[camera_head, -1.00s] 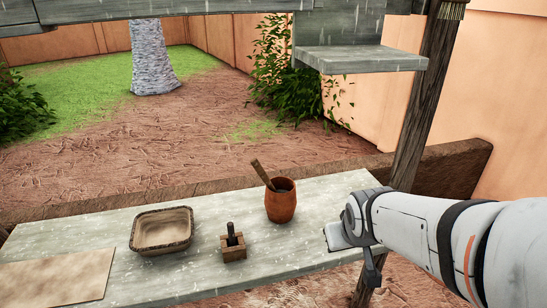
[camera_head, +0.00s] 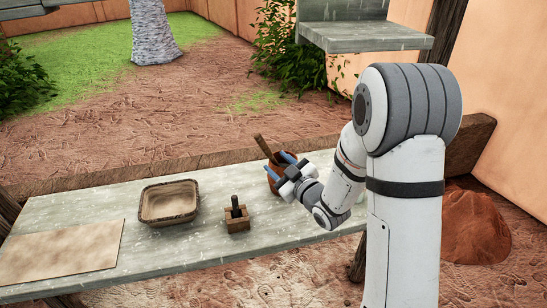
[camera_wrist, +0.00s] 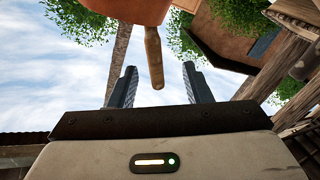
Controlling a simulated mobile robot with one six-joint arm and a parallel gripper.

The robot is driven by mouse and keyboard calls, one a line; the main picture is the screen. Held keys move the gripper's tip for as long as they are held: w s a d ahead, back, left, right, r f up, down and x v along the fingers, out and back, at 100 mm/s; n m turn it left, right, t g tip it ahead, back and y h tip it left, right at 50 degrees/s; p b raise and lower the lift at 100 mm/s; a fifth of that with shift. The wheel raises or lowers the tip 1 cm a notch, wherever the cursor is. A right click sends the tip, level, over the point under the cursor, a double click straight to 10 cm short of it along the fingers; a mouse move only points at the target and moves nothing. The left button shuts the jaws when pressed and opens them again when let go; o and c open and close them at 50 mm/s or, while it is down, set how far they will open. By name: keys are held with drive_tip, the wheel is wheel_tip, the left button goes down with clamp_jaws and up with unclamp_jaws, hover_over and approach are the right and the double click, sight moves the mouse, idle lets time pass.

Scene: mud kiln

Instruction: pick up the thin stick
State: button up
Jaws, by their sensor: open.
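The thin stick (camera_head: 264,146) is brown and leans up and left out of the mouth of an orange-brown clay pot (camera_head: 273,184). The pot stands on the grey table and is partly hidden by my gripper (camera_head: 279,165). My gripper is open, its two blue-grey fingers at the pot's upper part. In the wrist view, which looks upside down, the stick (camera_wrist: 154,60) points down from the pot (camera_wrist: 125,8) and appears in the gap between the fingers. Neither finger visibly touches it. Its depth relative to the fingertips is hard to tell.
The grey table (camera_head: 70,205) also holds a small wooden block (camera_head: 237,222) with a dark upright handle, a shallow basket (camera_head: 145,214) and a flat tan board (camera_head: 60,254). A grey shelf (camera_head: 365,37) hangs above at the right. The table between board and basket is clear.

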sight(268, 152)
drive_tip(key=p+x, duration=0.1)
drive_tip(key=x, duration=0.2)
drive_tip(key=p+x, duration=0.1)
drive_tip(key=x, duration=0.3)
drive_tip(key=shift+w+d+r+p, duration=0.15)
drive_tip(key=shift+w+d+p, duration=0.05)
drive_tip(key=shift+w+p, duration=0.15)
drive_tip(key=shift+s, duration=0.1)
drive_tip(key=shift+c, duration=0.2)
clamp_jaws()
